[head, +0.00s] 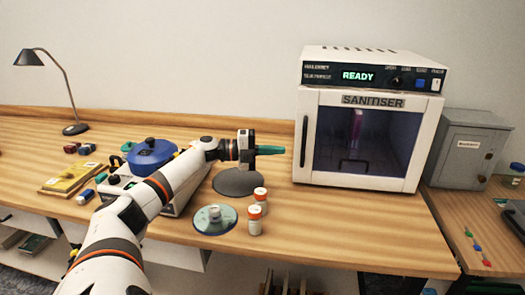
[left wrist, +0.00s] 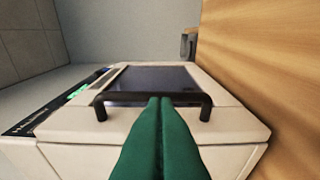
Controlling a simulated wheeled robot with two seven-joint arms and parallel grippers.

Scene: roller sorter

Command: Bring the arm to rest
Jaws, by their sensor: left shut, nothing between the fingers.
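My left gripper (head: 270,150) is raised over the middle of the bench, pointing right toward the sanitiser. Its green fingers are shut with nothing between them; in the left wrist view the fingertips (left wrist: 160,100) overlap the dark door handle in the picture, but the head view shows them well apart from it. The white sanitiser (head: 294,160) stands at the right of the bench with its door closed and its display reading READY. The dark handle (head: 304,136) is at the door's left edge. My right gripper is not in view.
A white machine with a blue lid (head: 152,154) stands behind my left arm. Below the gripper are a dark round pad (head: 238,183), a glassy disc (head: 208,224) and orange-capped bottles (head: 255,220). A lamp (head: 64,88) and a yellow tray (head: 66,178) are left; a grey cabinet (head: 466,150) is right.

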